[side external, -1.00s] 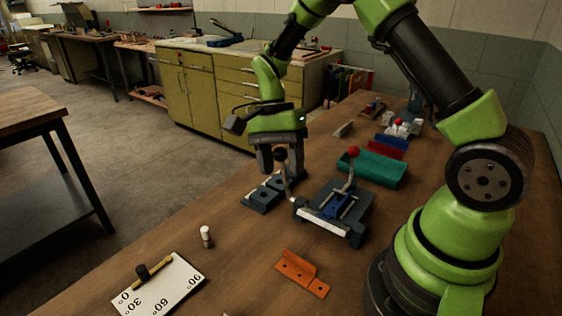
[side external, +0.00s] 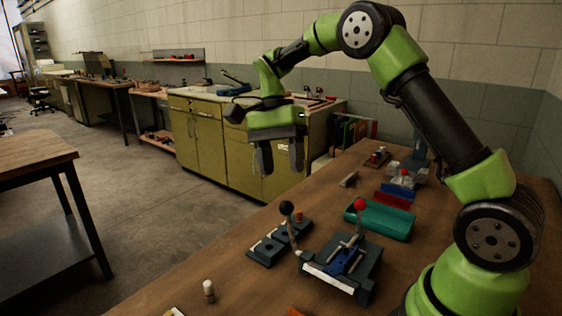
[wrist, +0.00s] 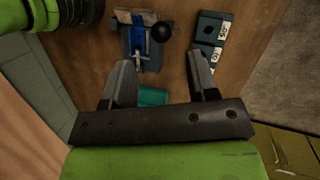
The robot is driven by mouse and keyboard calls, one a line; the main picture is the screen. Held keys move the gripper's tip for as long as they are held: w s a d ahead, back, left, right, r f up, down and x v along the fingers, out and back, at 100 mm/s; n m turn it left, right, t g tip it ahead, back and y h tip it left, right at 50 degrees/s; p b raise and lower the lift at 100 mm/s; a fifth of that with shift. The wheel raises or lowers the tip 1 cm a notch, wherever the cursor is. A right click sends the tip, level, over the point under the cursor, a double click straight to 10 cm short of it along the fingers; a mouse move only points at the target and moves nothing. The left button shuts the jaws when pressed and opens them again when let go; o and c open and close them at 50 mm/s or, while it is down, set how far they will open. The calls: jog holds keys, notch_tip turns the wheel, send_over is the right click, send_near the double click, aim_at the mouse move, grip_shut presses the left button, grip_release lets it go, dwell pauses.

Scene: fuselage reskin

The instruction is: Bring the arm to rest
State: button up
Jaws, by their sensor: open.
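My gripper (side external: 281,172) hangs open and empty above the far left part of the bench, with its fingers pointing down. In the wrist view my gripper (wrist: 162,75) shows its two fingers well apart with nothing between them. Below it stands the blue and grey clamp fixture (side external: 343,262) with a red-knobbed lever and a black-knobbed lever. Beside the fixture lies a dark block (side external: 268,252) with holes; in the wrist view this dark block (wrist: 209,40) carries white labels.
A teal tray (side external: 380,220) lies right of the fixture, with a blue part (side external: 398,189) and a red part (side external: 394,200) behind it. A small white-topped peg (side external: 208,290) stands at the front left. Cabinets (side external: 225,140) stand beyond the bench. The air around my gripper is clear.

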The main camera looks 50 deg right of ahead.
jog(key=s+a+r+n+t, duration=0.4)
jog(key=s+r+n, duration=0.2)
jog(key=s+r, duration=0.15)
jog(key=s+a+r+n+t, duration=0.1)
jog(key=s+n+t, duration=0.4)
jog(key=s, duration=0.5)
jog(key=shift+a+r+n+t, duration=0.15)
jog(key=shift+a+n+t, duration=0.25)
jog(key=shift+a+t, duration=0.5)
